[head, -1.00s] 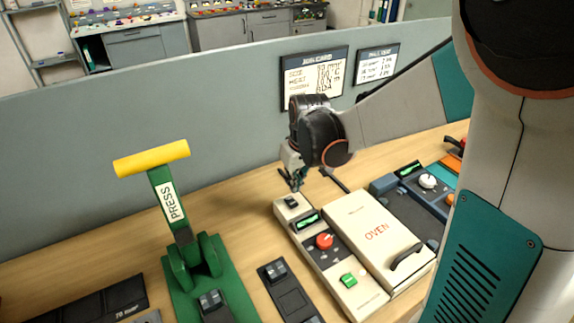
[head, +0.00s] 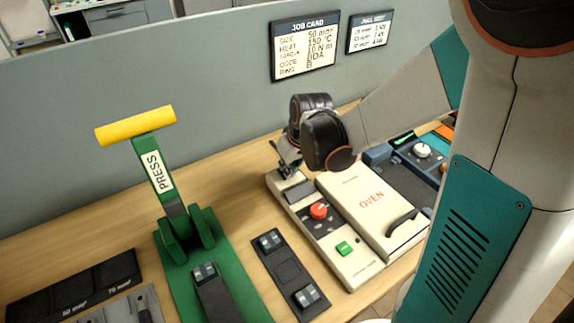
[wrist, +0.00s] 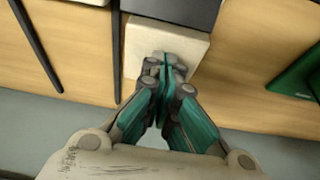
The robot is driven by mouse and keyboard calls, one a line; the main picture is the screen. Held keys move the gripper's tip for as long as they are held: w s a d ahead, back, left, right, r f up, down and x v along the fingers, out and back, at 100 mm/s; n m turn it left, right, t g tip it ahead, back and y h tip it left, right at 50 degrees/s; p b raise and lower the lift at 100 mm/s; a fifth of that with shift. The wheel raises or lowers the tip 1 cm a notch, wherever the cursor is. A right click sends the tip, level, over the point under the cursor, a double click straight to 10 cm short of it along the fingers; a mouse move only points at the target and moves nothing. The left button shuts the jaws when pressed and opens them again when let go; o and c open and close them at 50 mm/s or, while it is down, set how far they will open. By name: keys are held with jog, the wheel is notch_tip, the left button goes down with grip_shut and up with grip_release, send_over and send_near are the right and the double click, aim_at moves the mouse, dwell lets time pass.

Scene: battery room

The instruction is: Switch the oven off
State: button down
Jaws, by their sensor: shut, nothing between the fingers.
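The oven (head: 372,205) is a cream unit with a lid marked OVEN and a dark handle. Its narrow control strip on the left carries a red knob (head: 319,211), a green button (head: 344,248) and a small display (head: 300,191) that looks dark. My gripper (head: 284,168) is shut and empty at the far end of this strip, where it hides the black switch. In the wrist view, my fingertips (wrist: 165,65) are together at the cream end of the strip (wrist: 140,42); I cannot tell whether they touch the switch.
A green press (head: 186,235) with a yellow handle stands to the left. A dark plate with two clamps (head: 283,265) lies between press and oven. A blue unit with a white knob (head: 422,150) is right of the oven. A grey partition with a job card (head: 305,47) rises behind.

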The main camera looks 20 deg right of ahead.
jog(key=shift+s+d+f+t, duration=0.1)
jog(key=shift+s+f+t, duration=0.15)
jog(key=shift+s+t, duration=0.3)
jog(key=shift+w, duration=0.1)
jog(key=shift+w, duration=0.1)
